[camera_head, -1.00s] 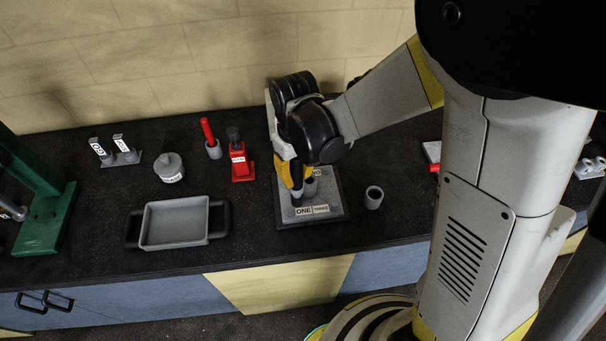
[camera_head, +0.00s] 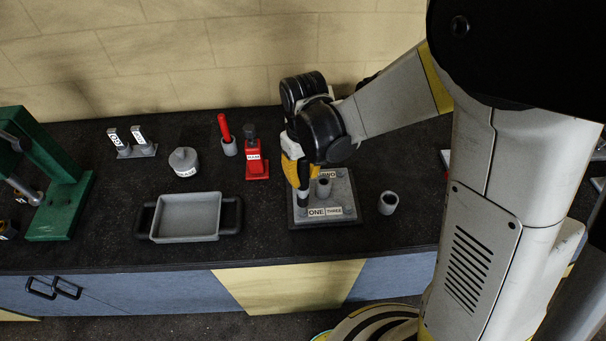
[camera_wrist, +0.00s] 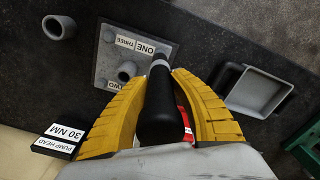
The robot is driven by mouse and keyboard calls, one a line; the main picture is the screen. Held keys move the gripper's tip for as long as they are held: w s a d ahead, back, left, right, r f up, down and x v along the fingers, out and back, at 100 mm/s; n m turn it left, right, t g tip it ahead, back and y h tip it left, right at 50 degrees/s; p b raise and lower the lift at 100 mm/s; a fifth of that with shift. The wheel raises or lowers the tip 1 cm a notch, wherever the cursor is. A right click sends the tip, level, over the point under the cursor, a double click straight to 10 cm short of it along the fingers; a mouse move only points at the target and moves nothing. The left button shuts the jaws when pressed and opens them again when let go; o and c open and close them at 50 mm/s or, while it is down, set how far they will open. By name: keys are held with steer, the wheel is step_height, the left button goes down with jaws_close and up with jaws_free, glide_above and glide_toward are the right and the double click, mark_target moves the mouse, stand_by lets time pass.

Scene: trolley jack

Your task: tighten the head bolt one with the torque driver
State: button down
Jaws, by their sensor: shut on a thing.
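The torque driver (camera_wrist: 158,108) has a thick black handle and a pale band near its lower end. My gripper (camera_wrist: 158,100) is shut around its handle, with a yellow finger on either side. In the head view my gripper (camera_head: 296,172) holds the driver about upright over the left side of the grey pump head plate (camera_head: 341,187). The driver's lower end is beside the ONE label (camera_head: 317,212). Head bolt one is hidden by the driver, and I cannot tell whether they touch. THREE and TWO labels and a hollow grey post (camera_head: 323,187) also show on the plate.
A loose grey cup (camera_head: 388,203) stands right of the plate. A red block (camera_head: 256,164), a grey holder with a red handle (camera_head: 227,138), a lidded pot (camera_head: 184,162) and a grey tray (camera_head: 188,218) stand left. A 30 NM sign (camera_wrist: 63,137) is near my gripper.

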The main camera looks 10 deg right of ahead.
mark_target(303, 190)
steer(key=shift+f+b, duration=2.35)
steer(key=shift+f, duration=0.55)
steer(key=shift+f+b, duration=0.3)
steer(key=shift+b, duration=0.65)
stand_by(0.7)
steer(key=shift+r+p, duration=1.75)
steer(key=shift+r, duration=0.85)
steer(key=shift+f, duration=0.1)
